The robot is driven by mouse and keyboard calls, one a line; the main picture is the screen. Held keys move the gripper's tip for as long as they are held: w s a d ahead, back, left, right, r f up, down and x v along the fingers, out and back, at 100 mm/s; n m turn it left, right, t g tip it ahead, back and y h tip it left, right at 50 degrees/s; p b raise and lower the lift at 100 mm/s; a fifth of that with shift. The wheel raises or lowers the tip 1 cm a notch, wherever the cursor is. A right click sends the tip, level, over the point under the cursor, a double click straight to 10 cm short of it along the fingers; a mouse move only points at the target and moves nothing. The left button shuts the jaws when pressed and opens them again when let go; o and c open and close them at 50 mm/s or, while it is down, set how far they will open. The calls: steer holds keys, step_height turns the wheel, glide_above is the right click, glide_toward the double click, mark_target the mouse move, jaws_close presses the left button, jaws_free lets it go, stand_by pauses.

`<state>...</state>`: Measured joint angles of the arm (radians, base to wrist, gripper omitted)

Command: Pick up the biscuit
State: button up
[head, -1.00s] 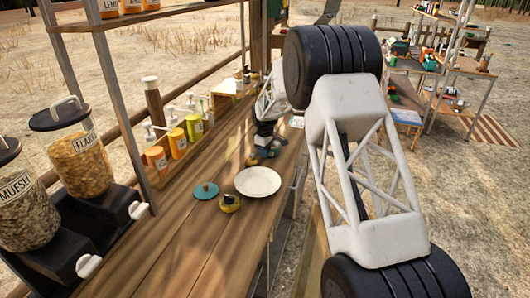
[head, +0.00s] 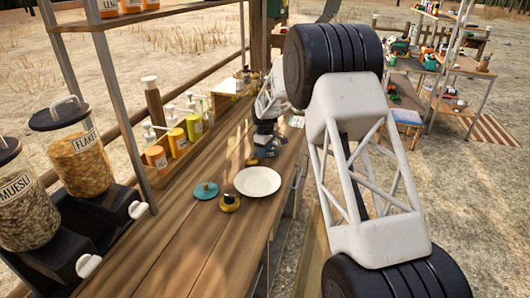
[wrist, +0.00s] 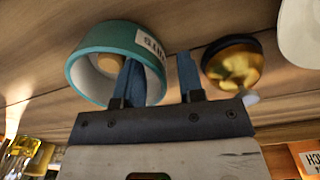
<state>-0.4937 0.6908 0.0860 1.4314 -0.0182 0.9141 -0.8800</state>
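I cannot identify the biscuit for certain. In the wrist view a tan round thing (wrist: 108,63) shows inside a teal open container (wrist: 90,80) with a pale label, partly covered by my left finger. My gripper (wrist: 158,62) is open, its two dark blue fingers apart with nothing visible between them. The left finger overlaps the teal container in the picture; I cannot tell if they touch. In the head view my gripper (head: 267,147) is low over the counter, beyond the white plate (head: 257,181).
A dark-rimmed container with yellow contents (wrist: 233,68) sits right of the fingers. Bottles (head: 177,141) line the counter's left side. The near counter (head: 180,255) is clear.

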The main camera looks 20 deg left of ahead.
step_height(320, 180, up, 11)
steer(key=shift+r, duration=0.2)
stand_by(0.4)
steer(key=shift+s, duration=0.1)
stand_by(0.4)
steer(key=s+d+r+m, duration=0.2)
steer(key=s+d+r, duration=0.3)
steer(key=d+r, duration=0.3)
steer(key=s+d+r+m, duration=0.2)
steer(key=s+d+r, duration=0.35)
steer(key=d, duration=0.45)
steer(key=s+d+r+m+t, duration=0.1)
steer(key=s+d+r+m, duration=0.45)
steer(key=s+d, duration=0.85)
steer(key=s+d+f+m, duration=0.1)
steer(key=s+d, duration=0.4)
steer(key=s, duration=0.7)
steer(key=s+d+f+m+t, duration=0.1)
steer(key=s+d, duration=0.5)
steer(key=s, duration=0.6)
steer(key=s+d+f+m, duration=0.2)
steer(key=s+d+m, duration=0.2)
steer(key=s, duration=0.7)
steer(key=shift+s+d+f, duration=0.35)
steer(key=shift+s+d, duration=0.05)
steer(key=shift+d, duration=0.4)
